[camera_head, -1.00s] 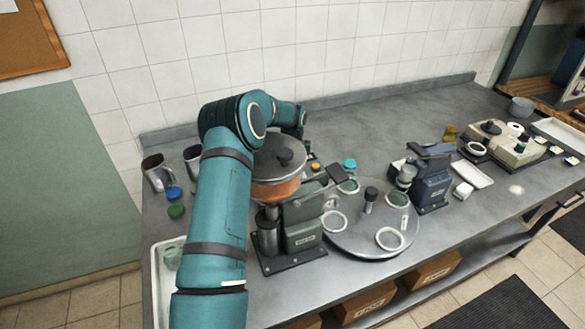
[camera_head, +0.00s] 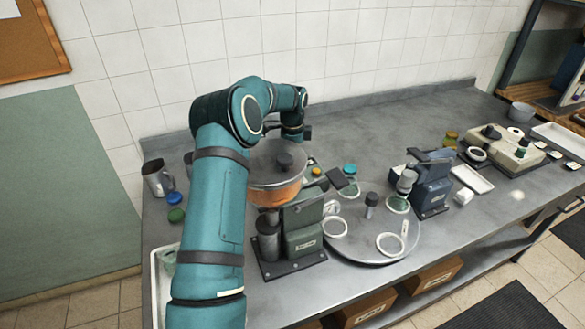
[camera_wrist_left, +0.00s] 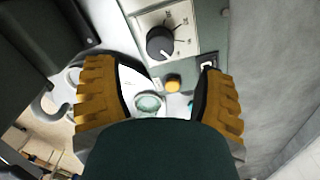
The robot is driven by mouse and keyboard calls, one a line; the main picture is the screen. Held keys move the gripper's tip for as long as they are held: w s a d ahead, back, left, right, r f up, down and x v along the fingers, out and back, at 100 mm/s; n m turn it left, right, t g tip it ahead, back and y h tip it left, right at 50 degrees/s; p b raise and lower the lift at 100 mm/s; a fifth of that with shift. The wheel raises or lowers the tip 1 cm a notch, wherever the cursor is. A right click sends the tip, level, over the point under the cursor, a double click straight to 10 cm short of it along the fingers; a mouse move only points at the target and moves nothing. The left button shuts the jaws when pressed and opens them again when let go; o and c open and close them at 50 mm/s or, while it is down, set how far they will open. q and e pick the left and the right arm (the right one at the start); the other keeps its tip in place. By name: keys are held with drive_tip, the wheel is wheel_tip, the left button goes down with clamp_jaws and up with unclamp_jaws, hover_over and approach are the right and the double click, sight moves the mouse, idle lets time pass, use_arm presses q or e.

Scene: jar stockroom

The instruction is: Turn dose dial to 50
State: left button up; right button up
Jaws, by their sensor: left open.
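The dose dial (camera_wrist_left: 160,43) is a round black knob on a pale scale plate in the left wrist view. Its pointer and scale figures are too small to read surely. The plate sits on the green dosing machine (camera_head: 302,232), which carries an orange-filled hopper (camera_head: 275,192) with a lid. My left gripper (camera_wrist_left: 158,75) is open, its two yellow-ribbed fingers apart and empty. The dial lies a little beyond the fingertips, between their lines, and looks untouched. In the head view the hopper and arm hide the fingers and dial. My right gripper is not in view.
A yellow button (camera_wrist_left: 173,83) sits beside the dial plate. A round turntable (camera_head: 365,245) with white rings stands right of the machine, with a blue device (camera_head: 431,185) beyond. A metal mug (camera_head: 157,178) and lids stand left. The rear counter is clear.

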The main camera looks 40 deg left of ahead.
use_arm(q)
drive_tip(key=shift+r, duration=2.3)
drive_tip(key=shift+s+f, duration=0.1)
